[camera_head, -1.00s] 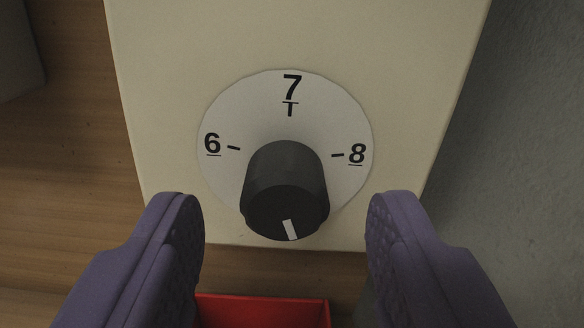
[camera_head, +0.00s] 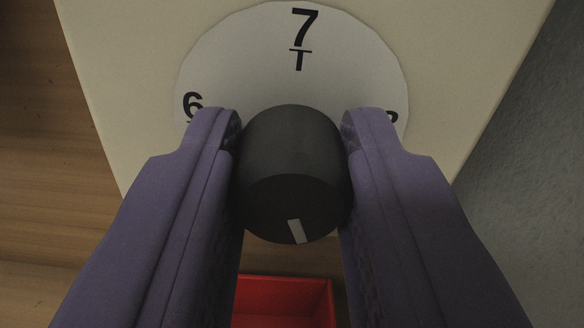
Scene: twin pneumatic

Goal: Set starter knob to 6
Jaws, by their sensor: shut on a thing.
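The black starter knob (camera_head: 291,165) stands out from a round white dial (camera_head: 240,65) marked 6 at left, 7 at top and 8 at right. The 6 and the 8 are partly hidden behind my fingers. A white mark (camera_head: 297,231) shows on the knob's front face, near its lower edge. It lies on the side away from the 7 and leans slightly. My gripper (camera_head: 291,150) is shut on the knob, with one purple finger against its left side and one against its right.
The dial sits on a cream panel (camera_head: 110,60). A red box (camera_head: 285,295) is below the knob, between my fingers. A wooden surface (camera_head: 35,160) lies at left and a grey surface (camera_head: 530,170) at right.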

